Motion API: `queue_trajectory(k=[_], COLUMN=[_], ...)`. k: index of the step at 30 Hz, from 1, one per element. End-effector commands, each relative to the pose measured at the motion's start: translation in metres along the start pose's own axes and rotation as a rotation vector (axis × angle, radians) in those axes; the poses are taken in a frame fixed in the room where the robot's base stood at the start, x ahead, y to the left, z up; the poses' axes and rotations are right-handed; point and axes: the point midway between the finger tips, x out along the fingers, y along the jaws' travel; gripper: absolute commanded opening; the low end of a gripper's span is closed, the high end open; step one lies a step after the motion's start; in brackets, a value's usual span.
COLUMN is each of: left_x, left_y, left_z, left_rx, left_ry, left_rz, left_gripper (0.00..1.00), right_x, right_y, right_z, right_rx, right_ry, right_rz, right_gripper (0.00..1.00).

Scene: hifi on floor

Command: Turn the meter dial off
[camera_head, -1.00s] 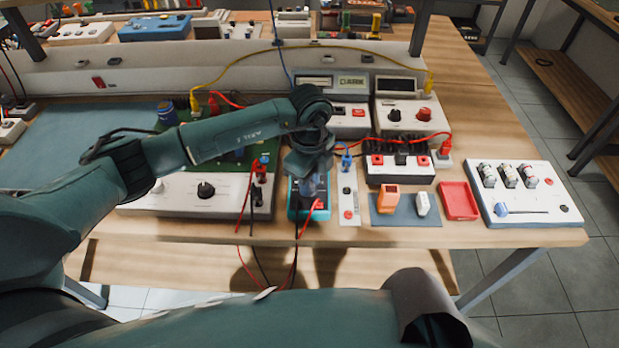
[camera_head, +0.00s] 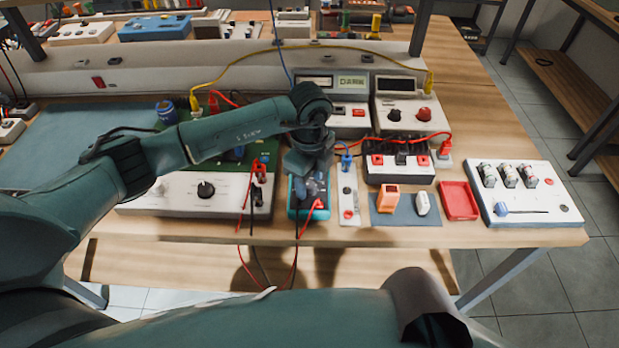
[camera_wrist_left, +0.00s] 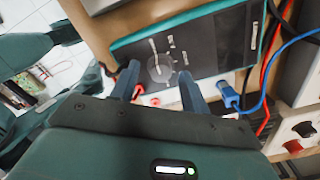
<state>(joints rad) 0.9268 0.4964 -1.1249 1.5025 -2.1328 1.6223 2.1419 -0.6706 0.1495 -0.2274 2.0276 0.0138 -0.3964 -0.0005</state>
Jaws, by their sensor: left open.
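The teal-cased meter (camera_head: 293,207) lies on the bench near its front edge, partly hidden under my left gripper in the head view. My left gripper (camera_head: 310,187) points down over it. In the left wrist view the meter's dark face (camera_wrist_left: 215,55) shows a round grey dial (camera_wrist_left: 160,72) with a light pointer line. The two fingers of my left gripper (camera_wrist_left: 160,80) are open, one on each side of the dial. I cannot tell whether they touch it. My right gripper is not in view.
Red and black leads run from the meter over the bench edge. A white strip with a blue plug (camera_head: 346,190) stands close on its right. A red tray (camera_head: 458,202) lies further right.

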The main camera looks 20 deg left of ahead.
Motion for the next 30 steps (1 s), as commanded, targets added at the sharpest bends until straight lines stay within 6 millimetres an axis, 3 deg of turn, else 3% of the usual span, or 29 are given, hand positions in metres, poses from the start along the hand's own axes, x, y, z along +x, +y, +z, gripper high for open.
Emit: queue_trajectory(k=[18,24,30], left_x=[-0.115,-0.128,-0.129], left_y=[-0.001,0.0,0.0], left_z=[0.001,0.001,0.0], left_rx=[0.0,-0.001,-0.001], left_ry=[-0.001,-0.001,0.0], left_rz=[-0.005,-0.003,-0.002], left_gripper=[0.46,0.46,0.46], right_x=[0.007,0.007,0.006], right_y=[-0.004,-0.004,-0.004], right_z=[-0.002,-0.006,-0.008], right_rx=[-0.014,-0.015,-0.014], right_ry=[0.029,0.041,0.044], right_rz=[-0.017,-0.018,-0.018], right_gripper=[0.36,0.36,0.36])
